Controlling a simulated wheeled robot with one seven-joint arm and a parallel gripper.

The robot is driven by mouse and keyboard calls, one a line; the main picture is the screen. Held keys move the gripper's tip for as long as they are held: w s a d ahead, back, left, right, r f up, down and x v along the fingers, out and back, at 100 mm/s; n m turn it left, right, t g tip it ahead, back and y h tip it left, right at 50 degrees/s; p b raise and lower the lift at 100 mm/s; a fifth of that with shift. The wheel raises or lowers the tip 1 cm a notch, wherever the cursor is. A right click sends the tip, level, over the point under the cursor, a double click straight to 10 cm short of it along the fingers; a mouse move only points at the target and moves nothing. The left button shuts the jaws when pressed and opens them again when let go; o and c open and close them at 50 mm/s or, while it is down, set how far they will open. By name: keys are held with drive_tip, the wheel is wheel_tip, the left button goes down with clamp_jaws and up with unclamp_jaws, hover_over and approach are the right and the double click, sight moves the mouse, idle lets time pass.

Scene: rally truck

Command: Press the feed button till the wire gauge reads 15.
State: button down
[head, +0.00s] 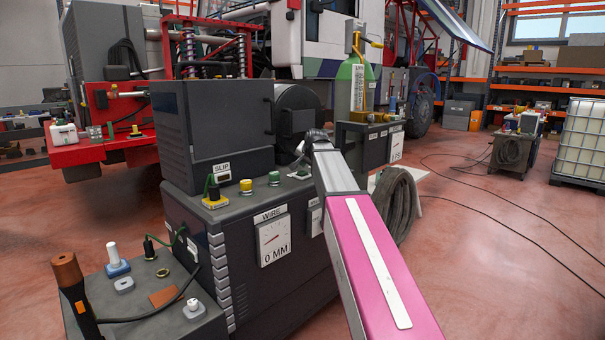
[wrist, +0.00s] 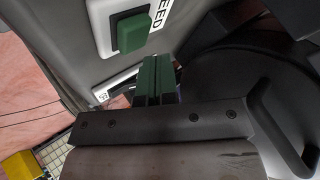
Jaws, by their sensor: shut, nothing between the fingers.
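The wire gauge (head: 272,240) is a white panel on the front of the dark welding machine (head: 232,265). It is labelled WIRE and reads 0 MM. The feed button (wrist: 132,33) is a green block on a white plate with a FEED label, at the top of the wrist view. My gripper (wrist: 157,60) is shut and empty. Its green fingertips are just below and right of the button in that view and look apart from it. In the head view my arm hides the gripper and the feed button.
A SLIP label (head: 222,173), a yellow knob (head: 246,185) and a green knob (head: 274,178) are on the machine top. A second white panel (head: 314,218) is partly behind my arm. A green gas cylinder (head: 355,88) and coiled hose (head: 396,205) stand right. The floor at right is mostly clear, with cables.

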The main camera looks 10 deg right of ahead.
sight(304, 172)
drive_tip(key=shift+f, duration=0.15)
idle(0.7)
drive_tip(key=shift+f, duration=0.25)
drive_tip(key=shift+f, duration=0.4)
idle(2.9)
drive_tip(key=shift+r, duration=0.15)
idle(0.9)
drive_tip(key=shift+r, duration=0.65)
drive_tip(key=shift+r, duration=0.1)
drive_tip(key=shift+r, duration=2.4)
